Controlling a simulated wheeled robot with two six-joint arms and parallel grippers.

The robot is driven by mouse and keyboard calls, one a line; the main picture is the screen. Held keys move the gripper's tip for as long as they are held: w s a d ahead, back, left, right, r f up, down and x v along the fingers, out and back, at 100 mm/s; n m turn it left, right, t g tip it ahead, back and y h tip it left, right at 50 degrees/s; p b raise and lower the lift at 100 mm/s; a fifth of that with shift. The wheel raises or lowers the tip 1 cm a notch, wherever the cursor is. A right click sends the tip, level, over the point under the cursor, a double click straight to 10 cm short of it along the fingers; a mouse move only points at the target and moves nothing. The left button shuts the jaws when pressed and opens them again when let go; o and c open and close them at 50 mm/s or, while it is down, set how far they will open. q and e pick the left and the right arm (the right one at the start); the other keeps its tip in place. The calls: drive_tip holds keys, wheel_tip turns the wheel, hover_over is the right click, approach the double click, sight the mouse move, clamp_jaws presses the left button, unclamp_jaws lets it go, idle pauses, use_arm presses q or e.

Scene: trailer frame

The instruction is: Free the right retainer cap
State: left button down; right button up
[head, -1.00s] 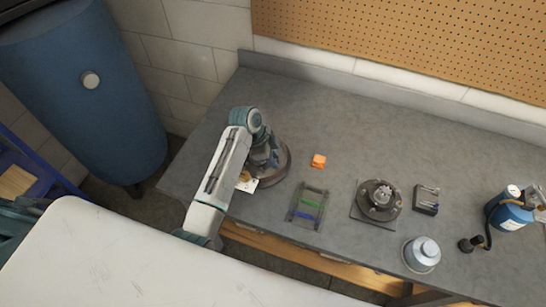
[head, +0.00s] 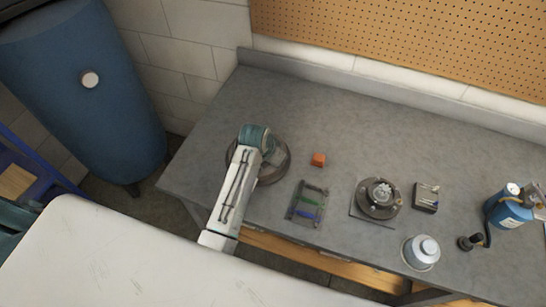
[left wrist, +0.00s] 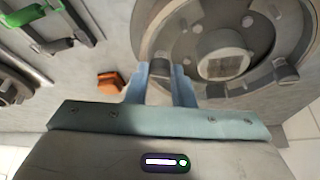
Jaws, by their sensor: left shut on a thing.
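The round grey drum (left wrist: 225,40) fills the upper right of the left wrist view, with a square-topped centre hub (left wrist: 222,66). In the head view this drum (head: 286,166) is mostly hidden under my left arm. Small dark caps sit around its face, one (left wrist: 285,69) to the right of the hub. My left gripper (left wrist: 160,72) is shut on another small dark cap (left wrist: 160,66) near the drum's edge, on the side towards the orange block. By that position it appears to be the right retainer cap. I cannot tell whether it is still seated. My right gripper is not in view.
An orange block (head: 318,160) lies just right of the drum. Beyond it are a tool rack (head: 294,214) with green and blue handles, a smaller hub (head: 378,198) on a plate, a grey canister (head: 421,253) and a blue bottle (head: 510,212). The bench's back is clear.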

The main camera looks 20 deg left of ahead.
use_arm(q)
drive_tip(key=n+y, duration=0.1)
drive_tip(key=n, duration=0.1)
drive_tip(key=n+y, duration=0.1)
drive_tip(key=n, duration=0.2)
drive_tip(key=shift+d, duration=0.2)
drive_tip(key=shift+n, duration=0.3)
drive_tip(key=c, duration=1.3)
unclamp_jaws()
drive_tip(key=shift+o, duration=0.2)
